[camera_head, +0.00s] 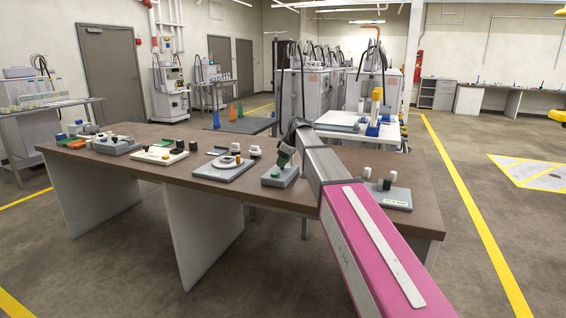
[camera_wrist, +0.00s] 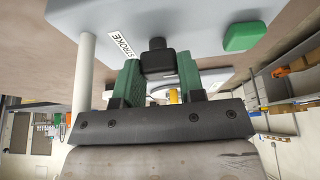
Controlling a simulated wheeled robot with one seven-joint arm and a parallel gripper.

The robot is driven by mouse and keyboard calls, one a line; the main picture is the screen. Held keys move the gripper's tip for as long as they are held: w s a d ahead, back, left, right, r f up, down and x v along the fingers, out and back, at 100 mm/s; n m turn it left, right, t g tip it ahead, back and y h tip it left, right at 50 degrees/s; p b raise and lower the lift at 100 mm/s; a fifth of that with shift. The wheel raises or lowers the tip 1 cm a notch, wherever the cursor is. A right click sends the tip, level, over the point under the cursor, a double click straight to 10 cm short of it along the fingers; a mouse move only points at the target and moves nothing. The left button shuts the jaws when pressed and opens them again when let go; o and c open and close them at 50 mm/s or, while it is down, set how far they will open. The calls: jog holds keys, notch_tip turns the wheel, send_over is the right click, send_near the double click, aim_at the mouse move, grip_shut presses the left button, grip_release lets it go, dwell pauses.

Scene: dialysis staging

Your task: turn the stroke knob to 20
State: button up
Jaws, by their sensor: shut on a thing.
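The stroke knob (camera_wrist: 157,58) is a small black block on a light grey panel (camera_wrist: 190,40). A white label reading STROKE (camera_wrist: 124,42) lies beside it. My gripper (camera_wrist: 158,70) has its green fingers on either side of the knob and is shut on it. The knob's dial marks and setting cannot be read. In the head view my gripper (camera_head: 285,157) reaches down to the grey unit (camera_head: 280,182) on the brown table, and the knob is hidden behind it.
A green button (camera_wrist: 244,36) and a white post (camera_wrist: 86,75) stand on either side of the knob. On the brown table (camera_head: 190,195), a round-dial unit (camera_head: 222,172) sits left and another grey unit (camera_head: 395,196) sits right.

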jog(key=o, duration=0.9)
jog(key=shift+o, duration=0.2)
jog(key=shift+r, duration=0.1)
jog(key=v, duration=1)
jog(key=shift+r, duration=0.35)
jog(key=shift+d, duration=0.1)
